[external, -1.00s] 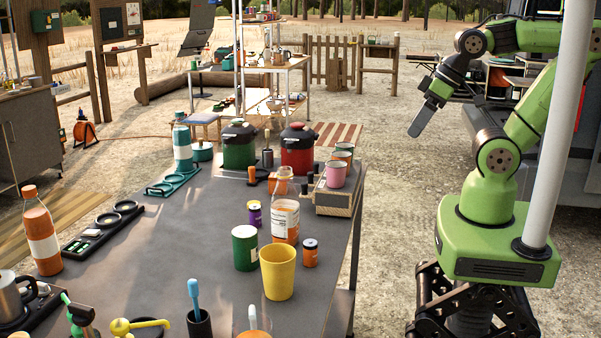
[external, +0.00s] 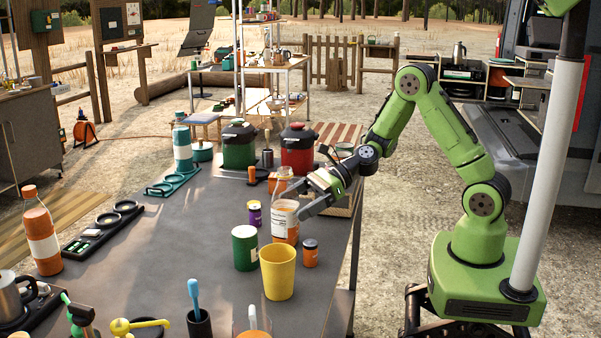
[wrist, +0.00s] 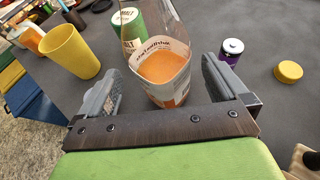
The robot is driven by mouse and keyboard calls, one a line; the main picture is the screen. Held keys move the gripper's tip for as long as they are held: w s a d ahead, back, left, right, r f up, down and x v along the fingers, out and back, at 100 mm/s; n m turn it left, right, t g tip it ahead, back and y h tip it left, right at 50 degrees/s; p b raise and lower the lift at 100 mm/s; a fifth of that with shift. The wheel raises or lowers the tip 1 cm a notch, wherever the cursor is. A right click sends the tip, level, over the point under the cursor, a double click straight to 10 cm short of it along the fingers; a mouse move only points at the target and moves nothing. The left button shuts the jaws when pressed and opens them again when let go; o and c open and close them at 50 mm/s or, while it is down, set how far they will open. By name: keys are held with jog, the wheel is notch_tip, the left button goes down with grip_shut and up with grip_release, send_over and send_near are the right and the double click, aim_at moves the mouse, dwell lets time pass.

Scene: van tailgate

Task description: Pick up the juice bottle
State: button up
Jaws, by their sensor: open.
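The juice bottle (external: 285,224) is clear, partly filled with orange juice, with a white label. It stands upright on the grey table among small containers. My gripper (external: 300,197) is open at its right side, at about the height of its upper body. In the wrist view the bottle (wrist: 165,68) stands between the two spread fingers of my gripper (wrist: 160,75), with a gap on both sides. Another orange bottle (external: 40,235) with a white band stands at the far left of the table.
A green canister (external: 238,148) and a red canister (external: 297,150) stand behind.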

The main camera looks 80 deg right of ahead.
aim_at(274, 216)
jog(key=x, duration=0.4)
jog(key=shift+b, duration=0.3)
jog(key=shift+d, duration=0.1)
jog(key=c, duration=1.1)
jog(key=shift+c, duration=0.7)
jog(key=shift+r, duration=0.1)
